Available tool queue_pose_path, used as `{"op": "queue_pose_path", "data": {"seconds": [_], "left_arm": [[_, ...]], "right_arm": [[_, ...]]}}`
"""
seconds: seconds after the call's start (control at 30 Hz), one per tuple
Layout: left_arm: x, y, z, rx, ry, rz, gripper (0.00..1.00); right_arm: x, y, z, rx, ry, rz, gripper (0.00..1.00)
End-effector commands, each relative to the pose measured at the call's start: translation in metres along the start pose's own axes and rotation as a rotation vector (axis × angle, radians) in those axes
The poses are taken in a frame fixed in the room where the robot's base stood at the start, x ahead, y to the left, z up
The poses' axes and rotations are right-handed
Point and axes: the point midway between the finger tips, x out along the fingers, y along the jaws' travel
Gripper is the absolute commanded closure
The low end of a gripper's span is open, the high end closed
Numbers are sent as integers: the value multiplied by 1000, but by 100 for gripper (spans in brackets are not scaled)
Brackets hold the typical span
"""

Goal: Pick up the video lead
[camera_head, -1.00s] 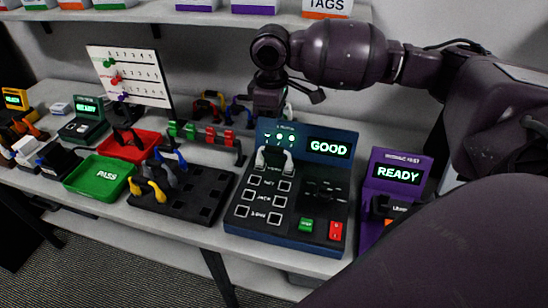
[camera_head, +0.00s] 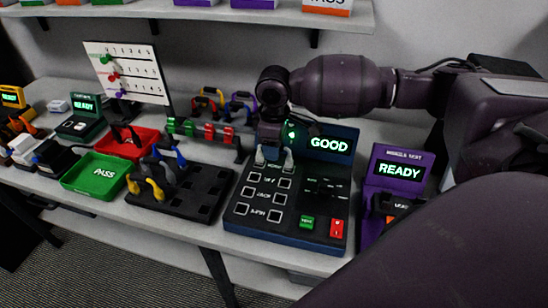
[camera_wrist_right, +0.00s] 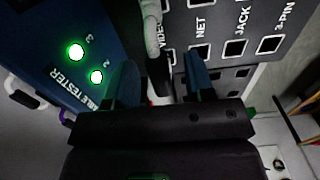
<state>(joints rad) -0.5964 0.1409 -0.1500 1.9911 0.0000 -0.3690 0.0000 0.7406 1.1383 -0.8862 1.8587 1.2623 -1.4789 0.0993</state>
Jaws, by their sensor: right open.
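The video lead (camera_head: 261,156) is a short pale grey cable with its ends at the top row of sockets on the blue cable tester (camera_head: 250,218). The tester's display reads GOOD. In the right wrist view the lead (camera_wrist_right: 152,14) runs down to a dark plug at the VIDEO label, between the two blue fingers. My right gripper (camera_head: 271,138) is directly above the lead and hides its middle. In the wrist view the gripper (camera_wrist_right: 160,82) is open, with a finger on each side of the plug. I cannot tell whether they touch. My left gripper is out of view.
A purple tester (camera_head: 369,222) reading READY stands right of the blue one. To the left are a black socket block (camera_head: 203,206) with cables, a green PASS tray (camera_head: 66,182) and a red tray (camera_head: 103,146). Behind is a rack with red and green clips (camera_head: 211,135).

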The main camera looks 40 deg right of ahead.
Motion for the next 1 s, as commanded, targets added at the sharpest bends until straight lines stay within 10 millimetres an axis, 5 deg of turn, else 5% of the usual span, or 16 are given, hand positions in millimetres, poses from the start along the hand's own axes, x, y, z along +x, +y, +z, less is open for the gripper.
{"op": "queue_pose_path", "data": {"seconds": [0.1,0.4,0.77,1.0], "left_arm": [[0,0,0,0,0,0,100],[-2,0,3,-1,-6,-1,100],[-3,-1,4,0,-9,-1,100],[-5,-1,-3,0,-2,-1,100]], "right_arm": [[-1,0,0,0,0,0,54],[-1,0,0,0,0,0,100],[-6,0,0,-1,2,1,100],[-45,1,-1,-1,5,4,100]]}}
